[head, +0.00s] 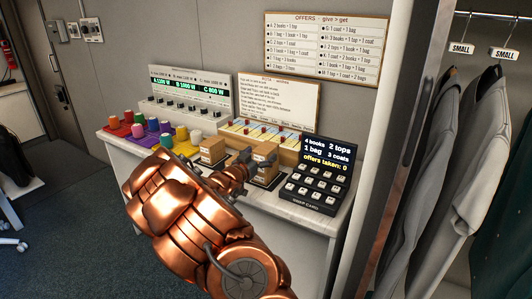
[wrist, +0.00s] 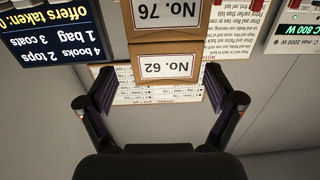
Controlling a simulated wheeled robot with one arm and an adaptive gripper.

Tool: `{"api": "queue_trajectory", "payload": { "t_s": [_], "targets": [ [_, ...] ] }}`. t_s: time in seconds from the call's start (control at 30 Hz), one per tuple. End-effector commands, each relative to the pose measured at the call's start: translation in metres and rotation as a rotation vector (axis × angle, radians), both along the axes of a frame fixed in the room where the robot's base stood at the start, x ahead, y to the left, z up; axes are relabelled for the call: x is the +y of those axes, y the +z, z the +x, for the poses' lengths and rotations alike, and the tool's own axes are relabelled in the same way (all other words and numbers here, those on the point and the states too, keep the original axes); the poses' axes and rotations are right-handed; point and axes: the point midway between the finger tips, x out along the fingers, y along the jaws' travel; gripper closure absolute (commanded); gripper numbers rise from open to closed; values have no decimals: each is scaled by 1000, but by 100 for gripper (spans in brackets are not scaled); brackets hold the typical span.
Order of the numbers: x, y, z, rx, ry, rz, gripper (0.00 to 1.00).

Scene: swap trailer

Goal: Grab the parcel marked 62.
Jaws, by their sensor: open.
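The parcel marked No. 62 (wrist: 150,78) is a brown cardboard box with a white label, upside down in the wrist view. It adjoins the parcel marked No. 76 (wrist: 193,32); it appears stacked on top of it. My gripper (wrist: 160,86) is open, with one dark finger on each side of parcel 62 in the picture and gaps between. I cannot tell how deep the fingers reach. In the head view my gripper (head: 254,159) is at the right-hand boxes on the counter and partly hides them; their labels are unreadable there.
Another cardboard box (head: 213,150) stands to the left on the white counter (head: 122,145), near coloured spools (head: 165,140). A dark keypad panel (head: 318,175) stands close on the right. A wooden rack (head: 250,132) and wall boards (head: 320,45) are behind.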

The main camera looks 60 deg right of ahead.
Motion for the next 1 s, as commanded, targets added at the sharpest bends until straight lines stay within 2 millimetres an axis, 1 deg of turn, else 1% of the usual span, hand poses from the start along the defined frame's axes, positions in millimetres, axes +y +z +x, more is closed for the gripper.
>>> {"api": "queue_trajectory", "payload": {
  "t_s": [0.3,0.5,0.63,0.9,1.0],
  "targets": [
    [-27,3,8,1,0,1,8],
    [-42,2,8,4,-2,1,8],
    [-46,2,9,3,1,0,8],
    [-47,2,9,3,1,1,8],
    [-47,2,9,3,1,1,19]
  ]
}}
